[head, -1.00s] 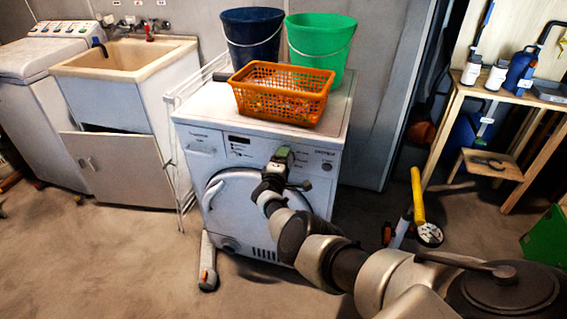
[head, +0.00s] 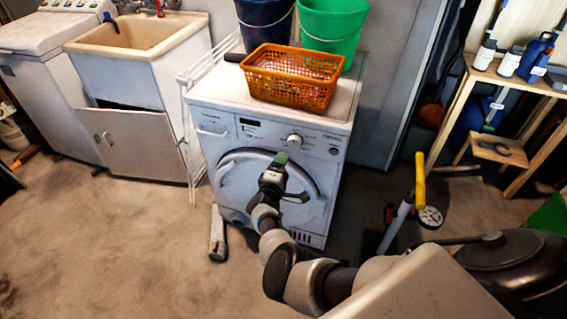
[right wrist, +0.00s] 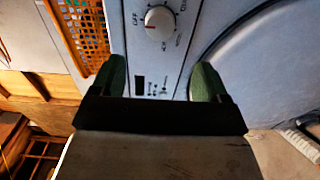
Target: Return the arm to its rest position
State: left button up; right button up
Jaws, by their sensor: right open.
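My right arm reaches in from the lower right of the head view. Its gripper (head: 280,160) is in front of the white washing machine (head: 183,90), over the upper part of the round door and below the control panel. In the right wrist view the green fingers of the right gripper (right wrist: 160,82) are apart with nothing between them. The panel and its round dial (right wrist: 160,22) show beyond the fingertips, and the gripper appears clear of the dial. The dial also shows uncovered in the head view (head: 295,140). My left gripper is not in view.
An orange basket (head: 290,90), a blue bucket (head: 265,25) and a green bucket (head: 332,30) stand on the machine. A sink cabinet (head: 140,145) is at left, a wooden bench (head: 480,75) at right. A yellow-handled pump (head: 420,180) stands near my arm. Floor at lower left is clear.

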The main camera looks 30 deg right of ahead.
dwell(0.3)
jog(key=s+a+f+y, duration=0.35)
jog(key=s+f, duration=0.25)
jog(key=f, duration=0.2)
jog(key=s+a+f+g+y, duration=0.1)
jog(key=s+a+f+y, duration=0.1)
jog(key=s+f+y, duration=0.4)
jog(key=s+a+f+y, duration=0.2)
jog(key=s+f, duration=0.5)
jog(key=f, duration=0.4)
jog(key=s+a+f+m+g, duration=0.1)
jog(key=s+f+m+g, duration=0.1)
jog(key=s, duration=1)
jog(key=s+a+f+m+g+y, duration=0.1)
jog(key=s+f+g, duration=0.3)
jog(key=s, duration=0.8)
jog(key=s+a+f+m+g+y, duration=0.1)
jog(key=s+f, duration=0.4)
jog(key=s, duration=0.6)
jog(key=m+g, duration=0.1)
jog(key=g, duration=0.1)
jog(key=shift+s+m+g, duration=0.3)
jog(key=shift+s+m, duration=0.1)
